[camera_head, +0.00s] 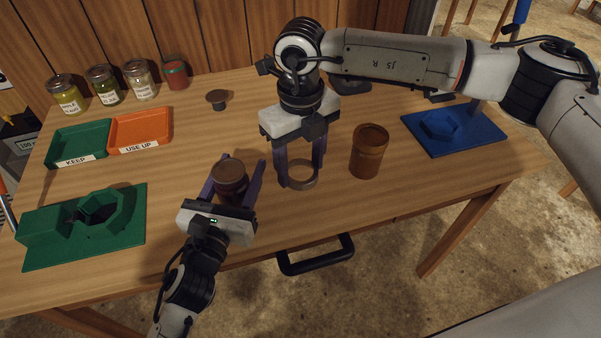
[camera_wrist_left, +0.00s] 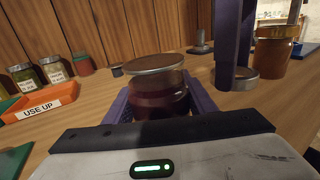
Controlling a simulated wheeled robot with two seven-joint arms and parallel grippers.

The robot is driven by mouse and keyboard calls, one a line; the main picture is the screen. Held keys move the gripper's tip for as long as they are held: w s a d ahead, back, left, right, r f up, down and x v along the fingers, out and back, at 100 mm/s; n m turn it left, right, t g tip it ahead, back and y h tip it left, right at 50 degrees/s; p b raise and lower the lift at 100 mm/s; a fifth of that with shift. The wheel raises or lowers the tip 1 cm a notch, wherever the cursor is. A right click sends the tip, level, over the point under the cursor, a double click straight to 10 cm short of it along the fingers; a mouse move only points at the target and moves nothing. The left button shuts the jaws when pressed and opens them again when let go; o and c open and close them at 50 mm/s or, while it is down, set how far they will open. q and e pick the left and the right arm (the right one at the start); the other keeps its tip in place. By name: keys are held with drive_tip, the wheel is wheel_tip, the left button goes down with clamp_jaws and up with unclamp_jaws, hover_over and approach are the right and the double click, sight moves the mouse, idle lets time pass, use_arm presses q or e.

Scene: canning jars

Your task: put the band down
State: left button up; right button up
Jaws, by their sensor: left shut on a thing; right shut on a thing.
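The band (camera_head: 302,178), a thin brownish metal ring, is held between the purple fingers of my right gripper (camera_head: 301,176). It is level and at or very near the tabletop; I cannot tell if it touches. The band also shows in the left wrist view (camera_wrist_left: 241,78), low between the right fingers. My left gripper (camera_head: 232,186) is shut on a dark red jar (camera_head: 229,184) with a flat brownish lid on top. The jar also shows upright in the left wrist view (camera_wrist_left: 158,100), its lower part hidden by the gripper.
An amber jar (camera_head: 367,156) stands right of the band. A blue fixture (camera_head: 455,133) is at the right, a green fixture (camera_head: 110,225) at the left. Green KEEP (camera_head: 80,143) and orange USE UP (camera_head: 140,130) trays, several jars and a small brown lid-like piece (camera_head: 216,98) lie behind.

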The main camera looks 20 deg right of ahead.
drive_tip(key=shift+f, duration=1.55)
drive_tip(key=shift+f, duration=0.1)
drive_tip(key=o, duration=1.1)
drive_tip(key=shift+o, duration=0.2)
wheel_tip(320, 180, up, 12)
